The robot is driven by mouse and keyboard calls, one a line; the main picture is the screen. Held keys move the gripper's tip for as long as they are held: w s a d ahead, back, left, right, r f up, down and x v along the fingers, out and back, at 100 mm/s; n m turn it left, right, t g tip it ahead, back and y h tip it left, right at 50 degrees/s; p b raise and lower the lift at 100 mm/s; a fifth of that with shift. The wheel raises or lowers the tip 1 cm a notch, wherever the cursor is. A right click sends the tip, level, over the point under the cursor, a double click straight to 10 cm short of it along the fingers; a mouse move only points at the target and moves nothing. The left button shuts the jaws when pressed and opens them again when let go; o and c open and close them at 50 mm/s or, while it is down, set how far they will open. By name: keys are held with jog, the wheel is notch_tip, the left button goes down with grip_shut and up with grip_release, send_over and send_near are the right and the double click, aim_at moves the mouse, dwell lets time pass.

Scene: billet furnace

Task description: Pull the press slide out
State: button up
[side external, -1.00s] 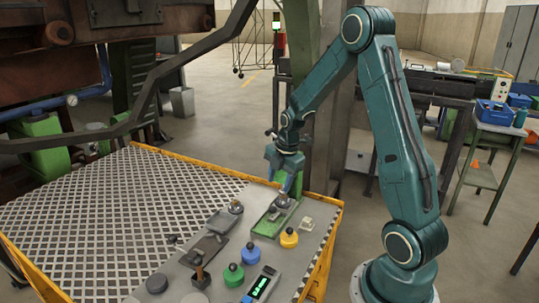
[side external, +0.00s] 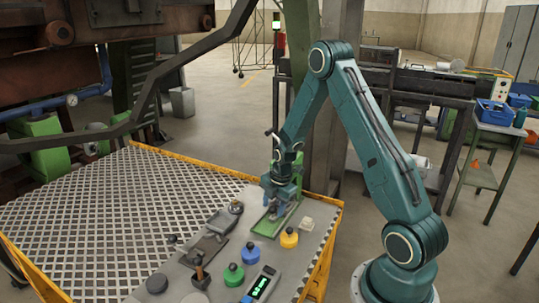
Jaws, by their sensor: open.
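A green rail-like unit (side external: 266,229), which looks like the press slide, lies on the grey panel at the right part of the table. Its near end shows; its knob is mostly hidden behind my gripper. My gripper (side external: 273,213) points down over the far part of this green unit, with its fingers low at the knob. It is open. I cannot tell whether the fingers touch the knob or stand around it.
A grey plate (side external: 208,247) and a round knob (side external: 236,207) are left of the green unit. Close by are a yellow button (side external: 289,238), a green button (side external: 233,275), a blue button (side external: 249,254), a small lever (side external: 199,273) and a lit display (side external: 261,286). The mesh tabletop (side external: 90,225) is clear.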

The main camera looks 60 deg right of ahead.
jog(key=shift+f, duration=0.15)
grip_shut()
jog(key=a, duration=1.1)
jog(key=shift+w+a, duration=0.1)
jog(key=shift+a, duration=0.25)
jog(key=shift+c, duration=1.3)
grip_release()
jog(key=shift+o, duration=1.3)
jog(key=shift+d, duration=0.1)
